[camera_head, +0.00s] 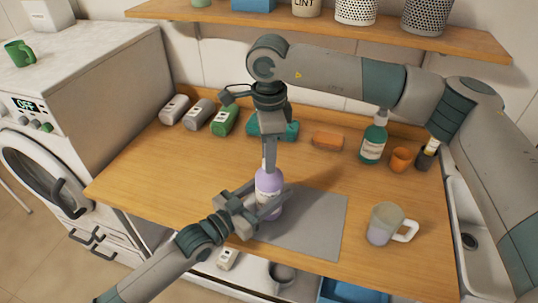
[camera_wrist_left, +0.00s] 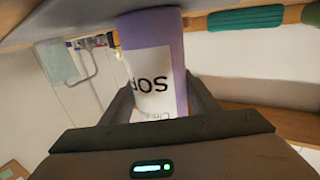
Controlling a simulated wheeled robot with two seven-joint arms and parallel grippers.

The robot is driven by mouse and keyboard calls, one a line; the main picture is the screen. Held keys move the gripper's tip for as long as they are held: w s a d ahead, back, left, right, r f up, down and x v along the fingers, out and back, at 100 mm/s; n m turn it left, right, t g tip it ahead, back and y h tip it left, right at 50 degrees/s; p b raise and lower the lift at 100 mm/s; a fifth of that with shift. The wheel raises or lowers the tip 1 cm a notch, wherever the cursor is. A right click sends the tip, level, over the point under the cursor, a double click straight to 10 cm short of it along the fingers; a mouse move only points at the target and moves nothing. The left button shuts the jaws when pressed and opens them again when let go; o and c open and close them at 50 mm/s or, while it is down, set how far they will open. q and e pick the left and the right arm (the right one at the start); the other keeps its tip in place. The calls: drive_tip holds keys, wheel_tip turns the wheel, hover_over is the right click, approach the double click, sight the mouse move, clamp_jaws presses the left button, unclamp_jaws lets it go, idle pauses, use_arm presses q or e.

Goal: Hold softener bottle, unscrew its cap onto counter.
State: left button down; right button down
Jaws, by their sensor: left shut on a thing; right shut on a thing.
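The softener bottle (camera_head: 268,184) is lilac with a white label and stands upright at the grey mat's left edge. My left gripper (camera_head: 264,204) comes in low from the left and is shut on the bottle's body. In the left wrist view the bottle (camera_wrist_left: 183,70) sits between both fingers, with part of its label readable. My right gripper (camera_head: 269,163) points straight down over the bottle and is shut at its top, on the cap. The fingers mostly hide the cap, so I cannot tell whether it is loose on the neck.
The grey mat (camera_head: 315,225) lies bare on the wooden counter (camera_head: 135,180). A mug (camera_head: 384,226) stands to the right. A green pump bottle (camera_head: 373,143), orange cup (camera_head: 401,159) and orange sponge-like block (camera_head: 328,141) stand farther back. The left counter is clear.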

drive_tip(key=n, duration=0.4)
drive_tip(key=shift+d+n, duration=0.1)
drive_tip(key=shift+n, duration=0.3)
drive_tip(key=n, duration=0.3)
drive_tip(key=shift+n, duration=0.3)
drive_tip(key=shift+r, duration=0.45)
drive_tip(key=shift+r, duration=0.65)
drive_tip(key=shift+r, duration=0.1)
drive_tip(key=shift+r, duration=1.9)
use_arm(q)
drive_tip(key=c, duration=0.6)
unclamp_jaws()
